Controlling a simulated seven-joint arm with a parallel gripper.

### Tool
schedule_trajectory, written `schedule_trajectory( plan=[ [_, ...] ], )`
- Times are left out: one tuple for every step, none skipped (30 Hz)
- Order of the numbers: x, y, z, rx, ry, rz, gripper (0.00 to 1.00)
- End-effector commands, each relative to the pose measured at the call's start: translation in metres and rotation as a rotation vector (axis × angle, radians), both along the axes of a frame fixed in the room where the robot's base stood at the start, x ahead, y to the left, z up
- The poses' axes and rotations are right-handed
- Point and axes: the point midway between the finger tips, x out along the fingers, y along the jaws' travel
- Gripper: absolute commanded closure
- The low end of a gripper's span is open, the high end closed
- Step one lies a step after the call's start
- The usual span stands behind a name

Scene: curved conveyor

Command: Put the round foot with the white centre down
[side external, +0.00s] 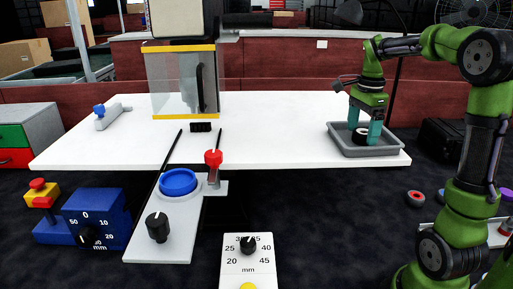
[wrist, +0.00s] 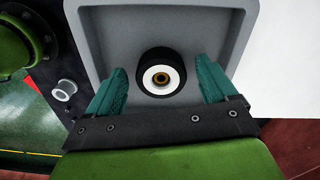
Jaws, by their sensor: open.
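The round foot with the white centre (wrist: 161,72) is black, with a white ring and a brass-coloured middle. It lies in the grey tray (wrist: 108,31), and in the side view the foot (side external: 360,135) shows low between the fingers. My gripper (wrist: 164,88) is open, with one teal finger on each side of the foot. In the wrist view a gap shows between each finger and the foot. In the side view my gripper (side external: 364,132) reaches down into the tray (side external: 345,149) from above. The side view does not clearly show how high the fingertips are above the tray floor.
The tray stands at the right end of the white table (side external: 270,125). A clear-walled machine (side external: 183,80) stands at the back. A red-handled lever (side external: 213,160) and a blue button (side external: 178,182) are in front. The table between machine and tray is clear.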

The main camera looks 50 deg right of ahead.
Motion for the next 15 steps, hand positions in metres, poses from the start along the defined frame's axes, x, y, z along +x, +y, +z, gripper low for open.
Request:
schedule_trajectory(
  plan=[
    [0.0,0.0,0.003,-0.001,-0.002,0.0,0.15],
    [0.0,0.0,0.005,-0.001,-0.002,-0.001,0.15],
    [0.001,0.0,0.01,-0.002,-0.003,0.0,0.15],
    [0.001,0.0,0.014,-0.002,-0.003,0.0,0.15],
    [0.001,-0.001,0.019,-0.003,-0.004,0.001,0.15],
    [0.001,-0.001,0.027,-0.004,-0.005,-0.001,0.15],
    [0.001,0.0,0.033,-0.003,-0.005,-0.001,0.15],
    [0.001,0.0,0.039,-0.004,-0.005,0.0,0.15],
    [0.001,0.0,0.049,-0.003,-0.005,0.0,0.15],
    [0.001,0.0,0.056,-0.004,-0.006,0.0,0.15],
    [0.001,0.0,0.062,-0.004,-0.005,0.0,0.15],
    [0.001,-0.001,0.071,-0.005,-0.004,0.0,0.15],
    [0.001,-0.001,0.078,-0.003,-0.005,-0.001,0.15],
    [0.001,-0.001,0.084,-0.004,-0.005,-0.001,0.15],
    [0.001,-0.001,0.091,-0.003,-0.004,0.001,0.15]
  ],
)
